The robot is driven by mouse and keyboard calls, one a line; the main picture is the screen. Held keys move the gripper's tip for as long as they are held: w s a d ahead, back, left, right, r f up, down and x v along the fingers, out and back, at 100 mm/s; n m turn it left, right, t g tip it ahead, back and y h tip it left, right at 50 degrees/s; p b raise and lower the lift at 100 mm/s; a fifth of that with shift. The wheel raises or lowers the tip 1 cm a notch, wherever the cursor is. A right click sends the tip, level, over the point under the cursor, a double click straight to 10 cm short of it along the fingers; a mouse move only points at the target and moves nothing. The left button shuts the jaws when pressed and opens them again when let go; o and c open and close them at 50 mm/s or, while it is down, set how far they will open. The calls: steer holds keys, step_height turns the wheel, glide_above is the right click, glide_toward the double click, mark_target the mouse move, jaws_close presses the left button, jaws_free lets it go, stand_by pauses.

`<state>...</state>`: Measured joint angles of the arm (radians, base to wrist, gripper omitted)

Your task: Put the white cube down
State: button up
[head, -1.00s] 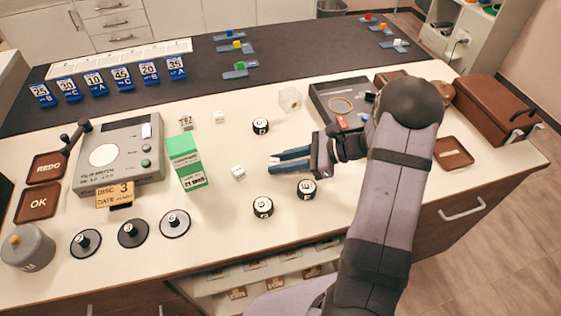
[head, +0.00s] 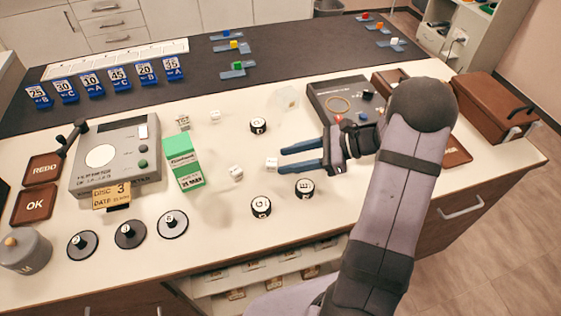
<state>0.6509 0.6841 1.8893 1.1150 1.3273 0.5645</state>
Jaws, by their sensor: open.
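The white cube (head: 271,164) has dark marks on its faces. It is at the middle of the cream tabletop (head: 330,228), just left of my gripper's fingertips. My gripper (head: 281,159) points left, low over the table, with its two blue fingers apart and nothing visible between them. The cube appears to stand on the table; whether the lower fingertip still touches it is hard to tell. A similar white cube (head: 236,173) lies to the left, near the green and white carton (head: 184,163).
More small white cubes (head: 215,116) (head: 183,122) are farther back. A translucent block (head: 288,98) and a dark grey box (head: 335,98) are behind.

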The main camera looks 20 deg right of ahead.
steer(key=v, duration=0.8)
steer(key=shift+d+b, duration=0.15)
steer(key=shift+b, duration=0.25)
